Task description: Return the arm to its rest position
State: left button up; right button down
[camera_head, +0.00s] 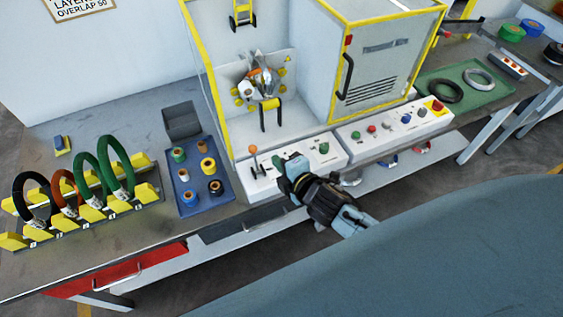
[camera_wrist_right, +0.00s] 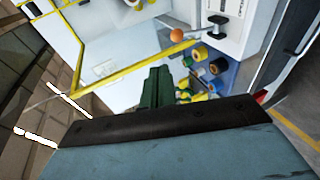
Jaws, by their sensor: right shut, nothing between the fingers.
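My right gripper (camera_head: 283,160) is shut and empty. In the head view it is over the front of the left white control panel (camera_head: 328,152), beside its buttons; whether it touches the panel I cannot tell. In the right wrist view its dark green fingers (camera_wrist_right: 157,88) are together with nothing between them. A lever with an orange knob (camera_head: 253,149) stands on the panel left of the gripper, and the knob also shows in the right wrist view (camera_wrist_right: 177,35). My left gripper is not in view.
The yellow-edged machine (camera_head: 390,60) stands behind the panels. A blue tray (camera_head: 191,196) with several tape rolls and a yellow rack (camera_head: 85,213) with several coils are at left. A green mat (camera_head: 500,94) with two rings is at right. The floor in front is open.

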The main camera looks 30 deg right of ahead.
jog(key=shift+s+d+r, duration=0.1)
jog(key=shift+s+r, duration=0.15)
jog(key=shift+s, duration=0.05)
dwell(0.4)
jog(key=s+d+f+m+g+h+b, duration=0.1)
jog(key=s+d+f+m+g+b, duration=0.3)
jog(key=f, duration=0.7)
jog(key=s+a+f+m+b, duration=0.15)
jog(key=s+f, duration=0.35)
jog(key=f, duration=0.7)
jog(key=s+d+f+m+g+h+b, duration=0.1)
jog(key=s+d+f+m+g+b, duration=0.25)
jog(key=f, duration=0.75)
jog(key=s+f+m+g+b, duration=0.2)
jog(key=s+f+m+b, duration=0.1)
jog(key=s+f, duration=0.6)
jog(key=s+f+m+g+b, duration=0.3)
jog(key=s+f, duration=0.7)
jog(key=s, duration=0.7)
jog(key=shift+s+a+f+m+b, duration=0.15)
jog(key=shift+f+m+b, duration=0.15)
jog(key=shift+m+b, duration=0.6)
